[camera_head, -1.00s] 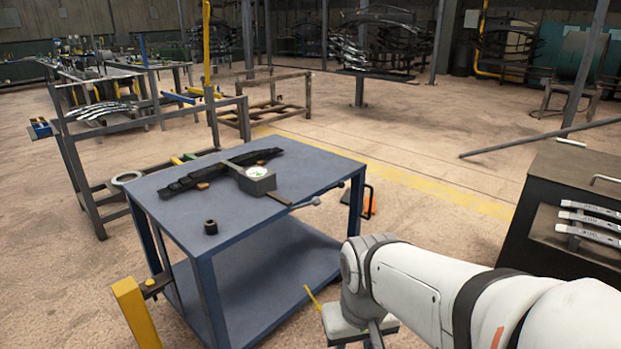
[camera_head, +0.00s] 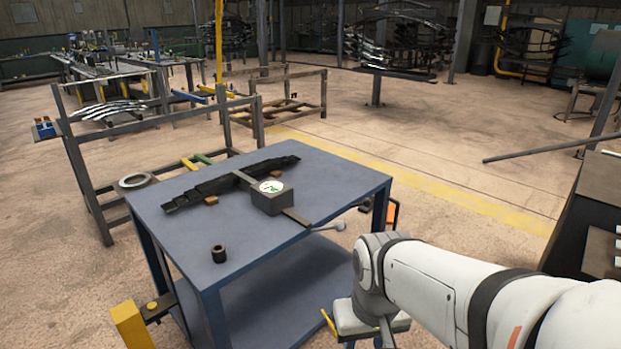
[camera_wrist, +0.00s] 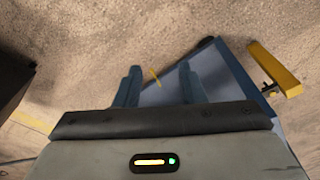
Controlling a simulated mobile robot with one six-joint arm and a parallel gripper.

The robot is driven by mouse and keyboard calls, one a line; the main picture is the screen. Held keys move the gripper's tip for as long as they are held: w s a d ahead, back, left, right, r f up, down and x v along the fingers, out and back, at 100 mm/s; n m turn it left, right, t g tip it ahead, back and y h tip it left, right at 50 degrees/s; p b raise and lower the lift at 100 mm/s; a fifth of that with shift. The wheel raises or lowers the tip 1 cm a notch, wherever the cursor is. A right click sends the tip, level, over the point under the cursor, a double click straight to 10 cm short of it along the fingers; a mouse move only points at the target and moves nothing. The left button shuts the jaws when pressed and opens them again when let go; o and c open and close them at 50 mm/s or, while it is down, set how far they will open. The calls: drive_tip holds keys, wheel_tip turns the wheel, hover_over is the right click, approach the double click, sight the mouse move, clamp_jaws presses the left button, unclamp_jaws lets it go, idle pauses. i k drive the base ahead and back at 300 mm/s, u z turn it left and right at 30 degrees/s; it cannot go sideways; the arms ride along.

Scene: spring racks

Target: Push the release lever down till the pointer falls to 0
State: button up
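A dark box with a round white dial (camera_head: 271,187) stands on the blue table (camera_head: 330,170); a green mark shows on the dial, but the pointer reading is too small to tell. A thin lever with a grey ball knob (camera_head: 340,226) sticks out past the table's right edge, near a flat bar (camera_head: 296,216) from the box. My gripper (camera_wrist: 159,84) is open and empty in the wrist view, its two fingers apart. In the head view it is below and right of the knob, apart from it, with its tips cut off by the lower edge.
A dark leaf-spring stack (camera_head: 230,183) lies on the table behind the box. A black ring (camera_head: 219,253) sits near the front. A yellow post (camera_head: 131,326) stands at the front left. A dark cabinet (camera_head: 585,215) is at the right, with open floor between it and the table.

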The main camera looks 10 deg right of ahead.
sight(366, 203)
drive_tip(key=i, duration=1)
drive_tip(key=z, duration=0.05)
